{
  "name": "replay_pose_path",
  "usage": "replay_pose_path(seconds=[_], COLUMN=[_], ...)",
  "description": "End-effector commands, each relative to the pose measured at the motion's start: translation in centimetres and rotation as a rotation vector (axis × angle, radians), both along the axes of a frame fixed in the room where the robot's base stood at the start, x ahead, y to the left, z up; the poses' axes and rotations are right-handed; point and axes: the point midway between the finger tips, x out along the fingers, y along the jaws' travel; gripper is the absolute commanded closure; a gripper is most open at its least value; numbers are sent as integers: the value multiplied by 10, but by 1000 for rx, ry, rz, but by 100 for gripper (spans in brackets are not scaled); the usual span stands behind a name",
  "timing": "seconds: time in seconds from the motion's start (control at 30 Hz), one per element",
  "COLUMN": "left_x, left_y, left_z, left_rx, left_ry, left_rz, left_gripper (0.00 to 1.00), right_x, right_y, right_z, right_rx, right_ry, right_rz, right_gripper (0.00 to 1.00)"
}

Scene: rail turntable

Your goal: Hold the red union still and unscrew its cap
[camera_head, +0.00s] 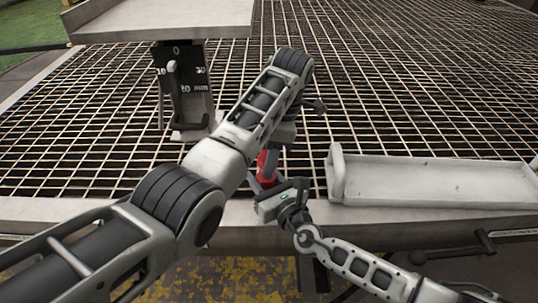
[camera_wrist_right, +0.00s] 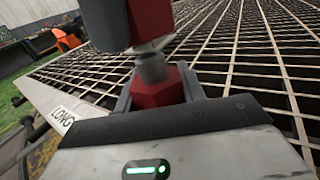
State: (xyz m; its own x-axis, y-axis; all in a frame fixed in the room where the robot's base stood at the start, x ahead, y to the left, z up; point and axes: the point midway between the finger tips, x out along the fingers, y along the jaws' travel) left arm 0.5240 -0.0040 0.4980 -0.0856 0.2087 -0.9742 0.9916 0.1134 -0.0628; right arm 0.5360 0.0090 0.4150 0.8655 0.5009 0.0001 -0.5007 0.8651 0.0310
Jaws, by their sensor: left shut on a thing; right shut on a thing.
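The red union stands upright at the near edge of the grate. In the right wrist view its lower red six-sided body (camera_wrist_right: 158,88) sits between the fingers of my right gripper (camera_wrist_right: 158,92), shut on it. A grey collar (camera_wrist_right: 152,68) rises above the body. Above that is the red cap (camera_wrist_right: 150,20), with a dark finger of my left gripper (camera_wrist_right: 108,24) against it; the gripper is shut on the cap. In the head view the red union (camera_head: 264,168) shows only in part between my left gripper (camera_head: 280,134) above and my right gripper (camera_head: 266,184) below.
A pale tray (camera_head: 440,182) with a raised left end lies right of the union. A stand with a millimetre scale (camera_head: 186,85) rises at the back left, under a pale shelf (camera_head: 165,20). The open grate (camera_head: 420,90) behind is clear.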

Motion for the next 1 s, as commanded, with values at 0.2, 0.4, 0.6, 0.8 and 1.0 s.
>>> replay_pose_path(seconds=[0.2,0.4,0.6,0.8,1.0], left_x=[0,0,0,0,0], left_y=[0,0,0,0,0], left_z=[0,0,0,0,0], left_rx=[0,0,1,1,1], left_ry=[-1,-1,-1,-1,-1], left_rz=[1,1,1,1,1], left_gripper=[100,100,100,100,100], right_x=[-1,0,0,-1,0], right_y=[0,0,0,0,0], right_z=[-1,0,5,30,56], right_rx=[0,-1,2,6,5], right_ry=[2,1,2,0,-2], right_rz=[1,0,-2,0,2], right_gripper=[35,35,35,35,35])
